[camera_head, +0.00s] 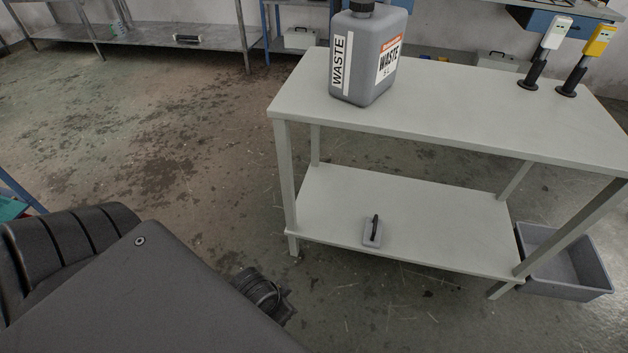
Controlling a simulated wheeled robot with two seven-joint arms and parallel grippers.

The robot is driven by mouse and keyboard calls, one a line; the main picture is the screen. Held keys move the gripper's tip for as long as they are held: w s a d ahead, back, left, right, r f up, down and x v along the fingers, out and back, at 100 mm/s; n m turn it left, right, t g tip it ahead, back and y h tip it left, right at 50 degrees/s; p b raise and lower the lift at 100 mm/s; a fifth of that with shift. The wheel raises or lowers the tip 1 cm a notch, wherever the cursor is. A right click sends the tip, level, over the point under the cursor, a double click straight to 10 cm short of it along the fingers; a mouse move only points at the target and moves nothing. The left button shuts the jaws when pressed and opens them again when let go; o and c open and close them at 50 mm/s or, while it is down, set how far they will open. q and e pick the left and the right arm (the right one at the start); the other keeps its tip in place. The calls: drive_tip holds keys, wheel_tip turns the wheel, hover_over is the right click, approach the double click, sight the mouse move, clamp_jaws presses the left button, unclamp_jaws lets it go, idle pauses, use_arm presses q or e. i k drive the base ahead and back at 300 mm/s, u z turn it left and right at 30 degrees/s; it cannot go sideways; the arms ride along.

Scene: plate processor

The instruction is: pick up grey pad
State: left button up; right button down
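The grey pad (371,239) lies on the lower shelf of a white two-level table, close to the shelf's front edge. It is a small light-grey block with a black handle standing up from its top. Nothing touches or covers it.
The white table (455,105) carries a grey waste canister (362,85) and two upright handled tools, one white (551,38) and one yellow (595,46). The lower shelf (440,225) is otherwise bare. A grey bin (590,291) stands on the floor at right. Floor at left is open.

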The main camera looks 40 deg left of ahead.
sight(374, 226)
drive_tip(key=u, duration=0.35)
drive_tip(key=k, duration=0.45)
drive_tip(key=u, duration=1.3)
drive_tip(key=i, duration=1.65)
drive_tip(key=z, duration=0.9)
